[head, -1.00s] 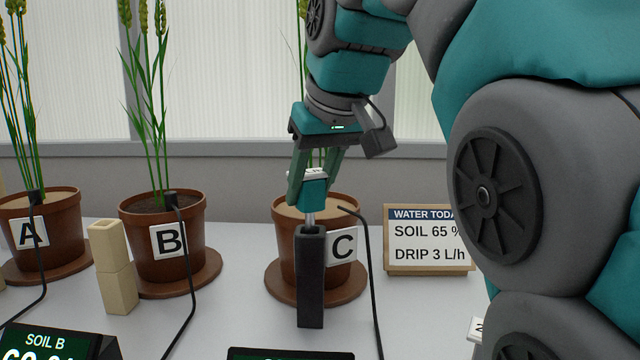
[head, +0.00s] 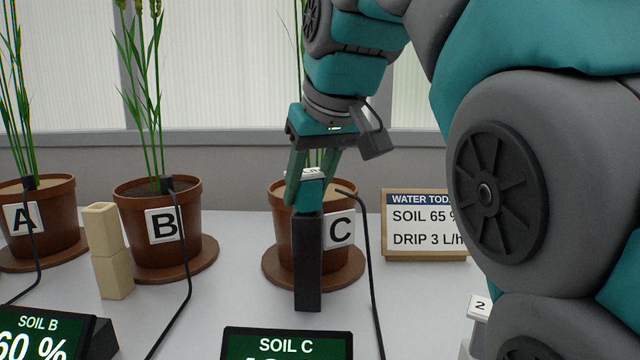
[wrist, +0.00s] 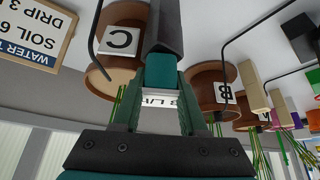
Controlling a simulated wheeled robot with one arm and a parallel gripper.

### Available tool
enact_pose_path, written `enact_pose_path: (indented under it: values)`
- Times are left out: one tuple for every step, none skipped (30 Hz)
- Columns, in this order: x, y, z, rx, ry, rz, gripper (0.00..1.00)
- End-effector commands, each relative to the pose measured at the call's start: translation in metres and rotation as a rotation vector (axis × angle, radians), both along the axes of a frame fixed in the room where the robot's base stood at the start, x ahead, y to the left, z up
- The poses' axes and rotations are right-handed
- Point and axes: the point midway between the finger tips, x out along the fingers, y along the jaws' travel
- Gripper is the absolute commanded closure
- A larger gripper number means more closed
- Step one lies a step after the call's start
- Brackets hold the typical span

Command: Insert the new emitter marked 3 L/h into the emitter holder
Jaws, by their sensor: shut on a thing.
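My gripper (head: 308,188) is shut on a teal emitter with a white label on its top (head: 304,198). The emitter stands upright on the mouth of the black emitter holder (head: 308,265), with no metal stem showing between them. In the wrist view the teal emitter (wrist: 160,72) meets the open end of the dark holder (wrist: 165,25). The holder stands upright in front of pot C (head: 285,225).
The board (head: 424,235) reads SOIL 65 % and DRIP 3 L/h. A beige square post (head: 108,250) stands by pot B (head: 190,235). Black tubes run down from the pots. Screens for soil B (head: 40,340) and soil C (head: 285,345) are at the front. A block marked 2 (head: 480,306) is at right.

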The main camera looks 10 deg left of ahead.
Motion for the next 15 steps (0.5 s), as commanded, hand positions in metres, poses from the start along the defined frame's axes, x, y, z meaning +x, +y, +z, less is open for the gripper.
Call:
enact_pose_path:
  values:
    - [-0.0001,0.0001,-0.0023,0.000,0.000,0.000,1.00]
    - [-0.0001,0.0000,-0.0031,0.001,-0.001,0.000,1.00]
    - [-0.0001,0.0000,-0.0041,0.001,-0.001,0.000,1.00]
    - [-0.0001,0.0001,-0.0048,0.001,-0.001,0.000,1.00]
    - [-0.0001,0.0001,-0.0046,0.001,-0.001,0.000,0.57]
    - [0.0001,0.0000,-0.0038,0.001,-0.001,0.000,0.52]
    - [0.0000,0.0001,-0.0037,0.001,-0.001,0.000,0.49]
    - [0.0000,0.0001,-0.0037,0.001,-0.001,0.000,0.46]
    - [0.0000,0.0001,-0.0037,0.001,-0.001,0.000,0.41]
    - [0.0000,0.0001,-0.0037,0.001,-0.001,0.000,0.38]
    - [-0.0001,0.0001,-0.0037,0.001,-0.001,0.000,0.34]
    - [-0.0001,0.0001,-0.0037,0.001,-0.001,0.000,0.30]
    - [-0.0001,0.0001,-0.0037,0.001,-0.001,0.000,0.27]
    - [-0.0001,0.0001,-0.0037,0.001,-0.001,0.000,0.23]
    - [-0.0001,0.0001,-0.0038,0.001,-0.001,0.000,0.23]
